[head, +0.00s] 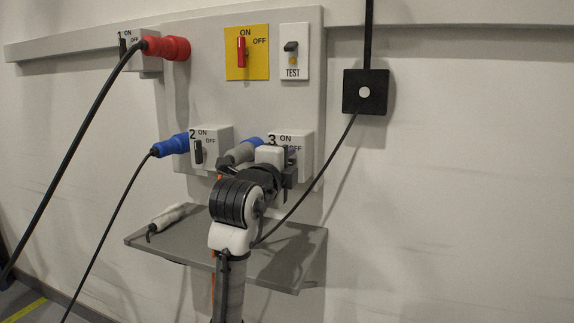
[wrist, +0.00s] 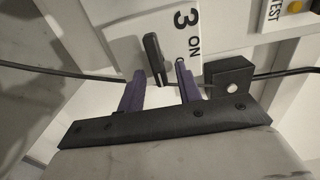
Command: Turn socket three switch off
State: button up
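The socket three box (head: 305,146), white with "3" and "ON", sits at the lower right of the grey panel in the head view. My gripper (head: 290,160) is in front of it and covers its switch there. In the wrist view the same box (wrist: 132,38) shows its black switch handle (wrist: 154,60). My gripper's two purple fingers (wrist: 158,84) are apart, one on each side of the handle, with gaps between. I cannot tell how deep the handle lies between them. The OFF mark is hidden in the wrist view, and I cannot tell the handle's setting.
Socket two (head: 217,150) with a blue plug is to the left. Socket one (head: 136,50) with a red plug is at the upper left. A yellow switch plate (head: 247,65) and a TEST plate (head: 294,42) are above. A black box (head: 366,101) with a cable hangs right. A grey shelf (head: 165,243) juts out below.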

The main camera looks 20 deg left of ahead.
jog(key=s+b, duration=0.2)
jog(key=s, duration=1.2)
jog(key=shift+a, duration=0.25)
